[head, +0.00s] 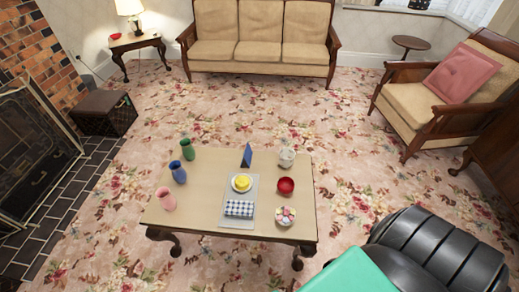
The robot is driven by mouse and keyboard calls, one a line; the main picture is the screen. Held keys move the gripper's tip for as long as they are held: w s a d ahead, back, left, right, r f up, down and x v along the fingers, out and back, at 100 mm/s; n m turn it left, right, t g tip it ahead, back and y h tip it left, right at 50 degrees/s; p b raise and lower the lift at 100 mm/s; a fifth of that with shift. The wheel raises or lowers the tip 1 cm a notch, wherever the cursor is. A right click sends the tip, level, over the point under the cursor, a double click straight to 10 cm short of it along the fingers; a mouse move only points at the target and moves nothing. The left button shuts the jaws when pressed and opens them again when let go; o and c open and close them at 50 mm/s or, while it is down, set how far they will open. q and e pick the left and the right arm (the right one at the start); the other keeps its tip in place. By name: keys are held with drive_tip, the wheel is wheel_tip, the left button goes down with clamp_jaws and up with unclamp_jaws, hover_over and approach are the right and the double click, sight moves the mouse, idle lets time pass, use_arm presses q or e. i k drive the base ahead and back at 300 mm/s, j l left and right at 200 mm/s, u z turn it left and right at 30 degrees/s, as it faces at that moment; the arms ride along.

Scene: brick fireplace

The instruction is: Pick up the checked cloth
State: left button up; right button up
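The checked cloth (239,208) is a small folded black-and-white piece. It lies on a pale grey mat (237,221) near the front edge of the low wooden coffee table (214,167). A white plate with a yellow item (241,182) sits on the same mat, just behind the cloth. Neither of my grippers shows in the head view, so their states are hidden.
Pink (166,199), blue (178,172) and green vases stand at the table's left. A red bowl (285,186), a white pot (287,158), a dish of colourful pieces (285,216) and an upright blue object (247,155) are also there.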

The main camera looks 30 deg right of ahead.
sight(242, 209)
drive_tip(key=z, duration=0.7)
